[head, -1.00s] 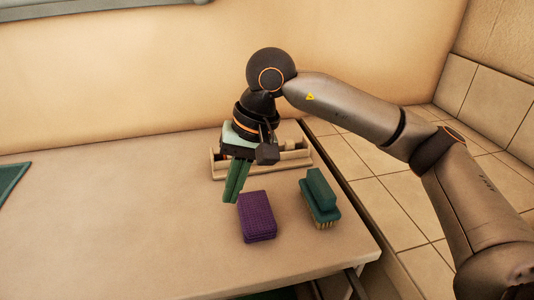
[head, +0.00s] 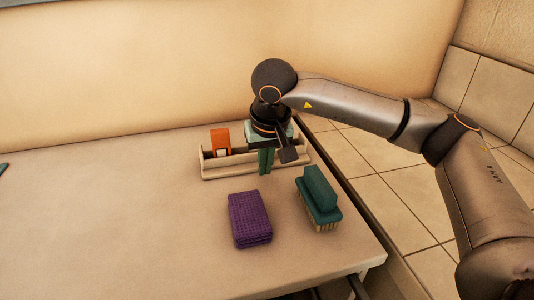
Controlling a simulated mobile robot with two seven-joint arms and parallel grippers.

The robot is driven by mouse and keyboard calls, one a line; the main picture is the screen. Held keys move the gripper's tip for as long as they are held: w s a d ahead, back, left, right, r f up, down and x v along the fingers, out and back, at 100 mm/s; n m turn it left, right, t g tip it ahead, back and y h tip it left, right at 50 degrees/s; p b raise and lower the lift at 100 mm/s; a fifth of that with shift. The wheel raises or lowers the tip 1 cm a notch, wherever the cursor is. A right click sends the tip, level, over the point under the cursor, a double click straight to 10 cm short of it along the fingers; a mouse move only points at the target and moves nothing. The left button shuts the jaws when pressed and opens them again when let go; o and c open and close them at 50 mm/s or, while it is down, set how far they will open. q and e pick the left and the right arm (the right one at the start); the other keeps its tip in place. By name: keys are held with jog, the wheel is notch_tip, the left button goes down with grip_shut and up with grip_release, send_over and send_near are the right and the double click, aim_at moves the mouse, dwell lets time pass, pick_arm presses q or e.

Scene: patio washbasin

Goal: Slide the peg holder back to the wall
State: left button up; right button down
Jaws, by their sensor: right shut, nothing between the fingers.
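The peg holder is a long, low, light wooden tray (head: 221,172) with upright ends, on the table near the wall. An orange item (head: 220,141) stands in its left part. My right gripper (head: 265,172) points down at the right half of the holder, with its green fingers shut and empty. The fingertips overlap the holder's front wall in the picture; I cannot tell whether they touch it. The gripper hides part of the holder's middle and right.
A purple sponge-like block (head: 250,220) and a green brush (head: 319,200) lie on the table (head: 130,220) in front of the holder. The beige wall (head: 130,70) rises behind. The table's right edge is close to the brush. The table's left side is mostly clear.

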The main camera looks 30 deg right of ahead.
aim_at(254, 152)
pick_arm(q)
jog(key=shift+s+d+f, duration=0.15)
pick_arm(e)
jog(key=shift+w+d+r, duration=0.15)
jog(key=shift+w+d, duration=0.05)
jog(key=shift+w, duration=0.65)
jog(key=shift+w+d+r, duration=0.1)
jog(key=shift+w+d, duration=0.1)
jog(key=shift+w, duration=0.6)
